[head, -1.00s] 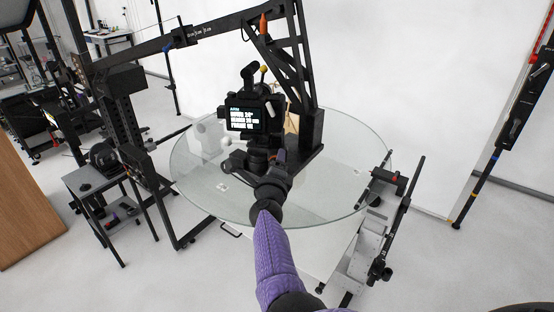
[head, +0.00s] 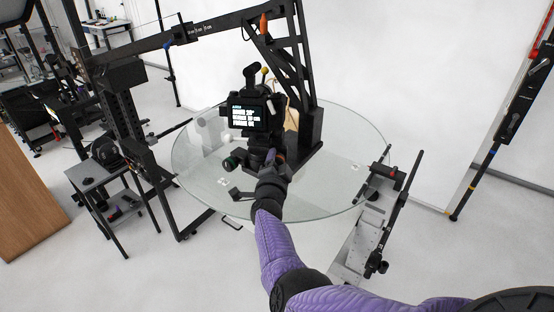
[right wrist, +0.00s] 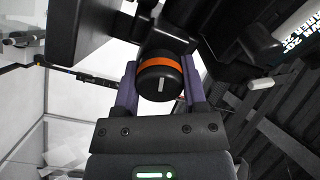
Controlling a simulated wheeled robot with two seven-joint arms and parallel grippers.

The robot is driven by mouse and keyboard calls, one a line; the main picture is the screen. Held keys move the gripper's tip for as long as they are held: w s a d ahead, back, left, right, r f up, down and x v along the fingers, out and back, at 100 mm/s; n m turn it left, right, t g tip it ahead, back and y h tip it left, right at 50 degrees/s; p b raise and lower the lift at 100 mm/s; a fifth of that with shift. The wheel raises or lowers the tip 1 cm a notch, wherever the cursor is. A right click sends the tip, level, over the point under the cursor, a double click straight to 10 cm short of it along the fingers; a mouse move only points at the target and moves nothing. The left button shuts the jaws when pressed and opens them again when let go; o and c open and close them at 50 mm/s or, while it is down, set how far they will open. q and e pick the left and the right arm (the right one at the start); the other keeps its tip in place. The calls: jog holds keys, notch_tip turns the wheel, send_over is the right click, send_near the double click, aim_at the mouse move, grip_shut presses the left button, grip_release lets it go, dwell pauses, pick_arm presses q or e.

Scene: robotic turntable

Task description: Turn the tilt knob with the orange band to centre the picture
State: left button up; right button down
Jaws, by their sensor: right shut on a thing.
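The black tilt knob with the orange band (right wrist: 160,66) shows large in the right wrist view, with a short white mark upright on its end face. My right gripper (right wrist: 160,88) has one purple finger on each side of the knob and is shut on it. In the head view my right gripper (head: 275,160) is at the camera's mount, and it hides the orange-banded knob there. My left gripper is not in view.
A round glass turntable (head: 340,190) lies under the camera. A black boom frame (head: 290,60) rises behind. A small side table (head: 95,172) stands left, and a stand (head: 380,215) right.

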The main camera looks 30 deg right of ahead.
jog(key=n, duration=0.5)
jog(key=shift+p, duration=0.4)
jog(key=shift+f+n, duration=0.1)
jog(key=shift+n, duration=0.3)
jog(key=shift+c, duration=0.7)
grip_release()
